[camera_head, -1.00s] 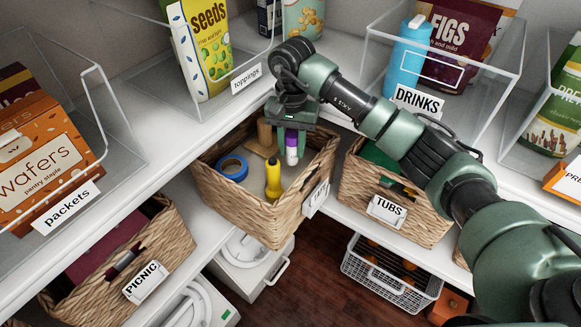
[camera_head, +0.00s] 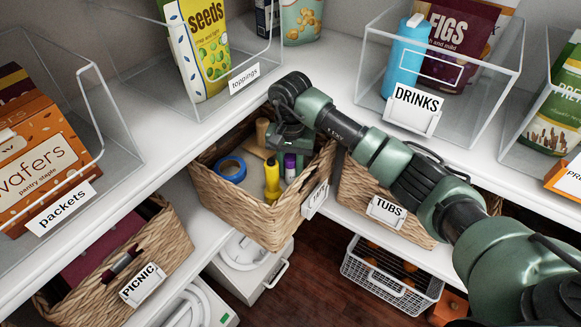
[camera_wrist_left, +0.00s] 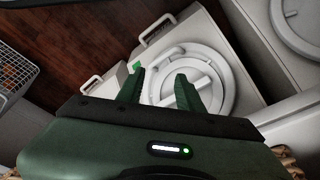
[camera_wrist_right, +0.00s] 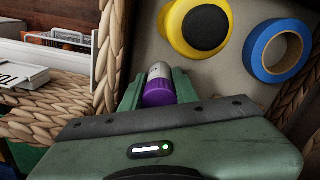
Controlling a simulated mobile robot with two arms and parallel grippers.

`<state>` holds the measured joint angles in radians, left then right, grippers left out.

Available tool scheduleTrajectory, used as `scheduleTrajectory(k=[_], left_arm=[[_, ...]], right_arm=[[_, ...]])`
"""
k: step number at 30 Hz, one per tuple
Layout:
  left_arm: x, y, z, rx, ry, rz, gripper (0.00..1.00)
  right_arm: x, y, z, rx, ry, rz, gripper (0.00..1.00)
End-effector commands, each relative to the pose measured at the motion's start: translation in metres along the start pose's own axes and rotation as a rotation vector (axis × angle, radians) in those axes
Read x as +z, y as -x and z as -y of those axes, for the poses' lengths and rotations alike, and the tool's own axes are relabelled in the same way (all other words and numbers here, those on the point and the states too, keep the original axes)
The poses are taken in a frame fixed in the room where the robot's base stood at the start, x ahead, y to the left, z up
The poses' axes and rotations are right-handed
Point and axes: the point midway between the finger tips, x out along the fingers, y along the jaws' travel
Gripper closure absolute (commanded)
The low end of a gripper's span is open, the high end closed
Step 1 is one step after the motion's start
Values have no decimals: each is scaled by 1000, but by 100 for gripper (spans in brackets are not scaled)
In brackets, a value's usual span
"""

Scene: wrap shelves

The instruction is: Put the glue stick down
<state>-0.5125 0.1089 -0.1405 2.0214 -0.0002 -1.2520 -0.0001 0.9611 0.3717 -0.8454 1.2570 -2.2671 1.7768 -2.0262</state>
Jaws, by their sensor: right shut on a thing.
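My right gripper (camera_head: 290,150) reaches down into a woven basket (camera_head: 252,215) on the lower shelf. It is shut on the glue stick (camera_head: 290,168), a small white-and-purple cylinder held about upright inside the basket. In the right wrist view the glue stick's purple end (camera_wrist_right: 159,93) shows between the fingers. I cannot tell whether the stick touches the basket floor. My left gripper (camera_wrist_left: 158,88) shows only in its own wrist view, open and empty above a white lidded container (camera_wrist_left: 190,85).
The basket also holds a yellow flashlight-like item (camera_head: 272,180), a blue tape roll (camera_head: 231,169) and a wooden item (camera_head: 262,135). The TUBS basket (camera_head: 410,228) stands to the right, the PICNIC basket (camera_head: 165,258) to the left. The upper shelf edge (camera_head: 190,140) runs close by.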

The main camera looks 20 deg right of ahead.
Motion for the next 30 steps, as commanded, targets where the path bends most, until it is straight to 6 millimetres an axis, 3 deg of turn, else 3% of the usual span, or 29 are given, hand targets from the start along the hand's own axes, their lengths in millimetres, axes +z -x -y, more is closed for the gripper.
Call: scheduleTrajectory(k=[2,3,5,6,18,30], left_arm=[[-1,2,0,0,0,0,64],[-3,6,0,0,0,-6,64],[-6,9,0,0,1,-15,64],[-6,9,0,0,1,-17,64],[-4,6,2,-3,1,-12,64],[9,-28,0,0,-3,9,64]], right_arm=[[0,-1,0,0,0,-1,100],[0,-1,0,0,0,0,68],[0,-1,0,0,0,0,51],[0,-1,0,0,0,0,49],[0,3,0,-1,0,0,49],[-1,85,0,-1,0,-4,49]])
